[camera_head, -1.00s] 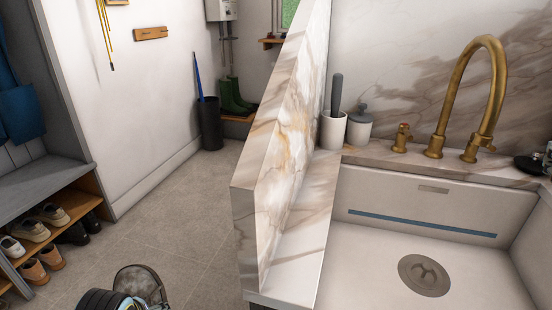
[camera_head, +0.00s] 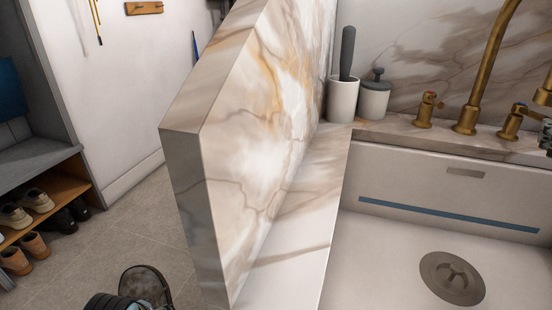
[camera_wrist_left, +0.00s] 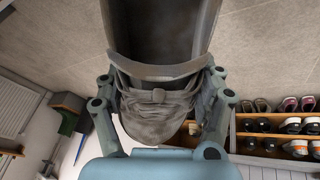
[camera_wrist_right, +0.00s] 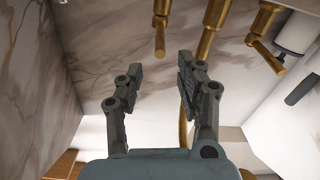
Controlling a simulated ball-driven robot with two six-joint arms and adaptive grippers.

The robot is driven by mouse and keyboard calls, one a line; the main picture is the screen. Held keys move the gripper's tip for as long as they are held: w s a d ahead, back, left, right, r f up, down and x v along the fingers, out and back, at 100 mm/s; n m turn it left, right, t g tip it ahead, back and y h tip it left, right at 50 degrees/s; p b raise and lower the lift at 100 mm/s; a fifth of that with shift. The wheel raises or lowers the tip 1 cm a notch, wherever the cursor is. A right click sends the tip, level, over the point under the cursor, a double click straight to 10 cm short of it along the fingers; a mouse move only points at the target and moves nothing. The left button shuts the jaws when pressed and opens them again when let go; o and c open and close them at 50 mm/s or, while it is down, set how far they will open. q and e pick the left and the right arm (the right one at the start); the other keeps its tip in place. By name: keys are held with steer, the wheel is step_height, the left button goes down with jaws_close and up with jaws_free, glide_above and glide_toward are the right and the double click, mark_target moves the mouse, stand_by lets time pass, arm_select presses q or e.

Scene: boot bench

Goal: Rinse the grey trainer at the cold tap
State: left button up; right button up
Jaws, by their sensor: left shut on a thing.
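My left gripper (camera_wrist_left: 160,78) is shut on the grey trainer (camera_wrist_left: 160,112), which hangs between its fingers; the trainer's dark opening faces the camera. The trainer also shows at the bottom of the head view (camera_head: 147,284), left of the marble partition and outside the sink. The brass tap set has a tall spout (camera_head: 480,85), a left handle with a reddish mark (camera_head: 427,108) and a right handle with a bluish mark (camera_head: 513,122). My right gripper (camera_wrist_right: 158,72) is open and empty below the brass fittings; only a bit shows at the head view's right edge (camera_head: 546,135).
The upright marble partition (camera_head: 235,150) stands between the trainer and the white sink (camera_head: 385,240). The basin is empty, with a round drain (camera_head: 452,278). A shoe bench (camera_head: 45,190) is at left.

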mark_target(542, 119)
arm_select(q)
steer(key=shift+w+r, duration=0.1)
steer(key=shift+r, duration=0.05)
arm_select(e)
steer(key=x, duration=0.8)
steer(key=shift+f, duration=0.1)
jaws_close()
